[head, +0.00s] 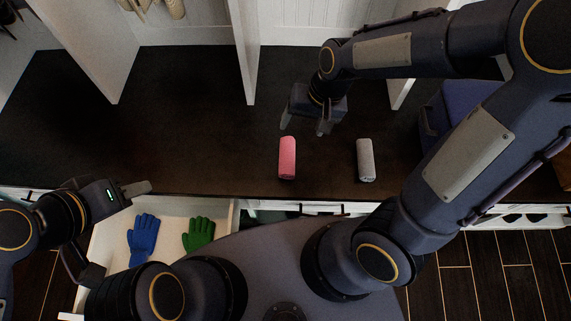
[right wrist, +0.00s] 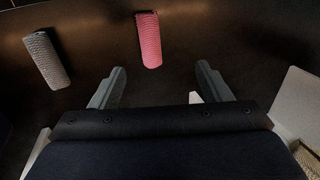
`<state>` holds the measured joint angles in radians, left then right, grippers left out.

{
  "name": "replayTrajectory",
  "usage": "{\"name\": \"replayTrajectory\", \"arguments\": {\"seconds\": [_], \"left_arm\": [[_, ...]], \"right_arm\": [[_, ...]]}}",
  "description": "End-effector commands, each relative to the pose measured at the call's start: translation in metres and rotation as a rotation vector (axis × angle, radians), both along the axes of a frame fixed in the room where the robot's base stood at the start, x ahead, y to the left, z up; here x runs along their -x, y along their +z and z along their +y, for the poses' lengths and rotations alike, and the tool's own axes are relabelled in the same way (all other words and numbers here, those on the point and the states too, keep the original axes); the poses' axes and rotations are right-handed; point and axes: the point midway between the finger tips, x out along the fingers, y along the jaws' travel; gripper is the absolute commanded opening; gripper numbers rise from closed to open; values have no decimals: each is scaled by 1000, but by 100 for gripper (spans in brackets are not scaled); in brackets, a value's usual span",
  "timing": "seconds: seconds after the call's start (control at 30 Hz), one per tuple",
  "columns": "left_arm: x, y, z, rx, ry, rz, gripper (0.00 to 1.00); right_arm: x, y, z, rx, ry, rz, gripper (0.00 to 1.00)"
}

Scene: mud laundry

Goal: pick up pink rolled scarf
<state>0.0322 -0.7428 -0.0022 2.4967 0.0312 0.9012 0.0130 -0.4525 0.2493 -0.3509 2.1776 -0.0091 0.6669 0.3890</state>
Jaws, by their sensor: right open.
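The pink rolled scarf (head: 287,158) lies on the dark bench top in the head view, near the bench's front edge. It also shows in the right wrist view (right wrist: 149,40), beyond the fingertips and between their lines. My right gripper (head: 304,130) is open and empty, just behind the scarf and apart from it. Its two spread fingers also show in the right wrist view (right wrist: 160,72). My left gripper (head: 136,188) is at the lower left, above the open drawer's edge; whether its jaws are open is unclear.
A grey rolled cloth (head: 365,160) lies to the right of the scarf. A blue bin (head: 432,124) stands further right. An open drawer (head: 112,232) in front holds a blue glove (head: 143,240) and a green glove (head: 198,234). White dividers (head: 243,50) rise behind. The bench's left is clear.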

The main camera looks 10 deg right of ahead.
Motion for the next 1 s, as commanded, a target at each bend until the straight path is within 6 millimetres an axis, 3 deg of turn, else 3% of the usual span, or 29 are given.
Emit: {"name": "replayTrajectory", "arguments": {"seconds": [0.03, 0.1, 0.23, 0.5, 0.77, 1.0], "left_arm": [[0, -26, 0, 0, 0, 0, 36], [0, -39, 0, 0, 0, 0, 36], [0, -55, 0, 0, 0, 0, 36], [0, -66, 0, 0, 0, 0, 36], [0, -74, 0, 0, 0, -1, 36], [0, -88, 0, 0, 0, 0, 36]], "right_arm": [[-7, -46, 9, 53, 9, 34, 71], [-15, -80, 17, 113, 5, 56, 71], [-26, -125, 24, 206, 3, 72, 71], [-32, -163, 28, 270, 1, 75, 71], [-31, -186, 29, 268, 1, 74, 71], [-29, -223, 30, 268, 0, 75, 71]]}}
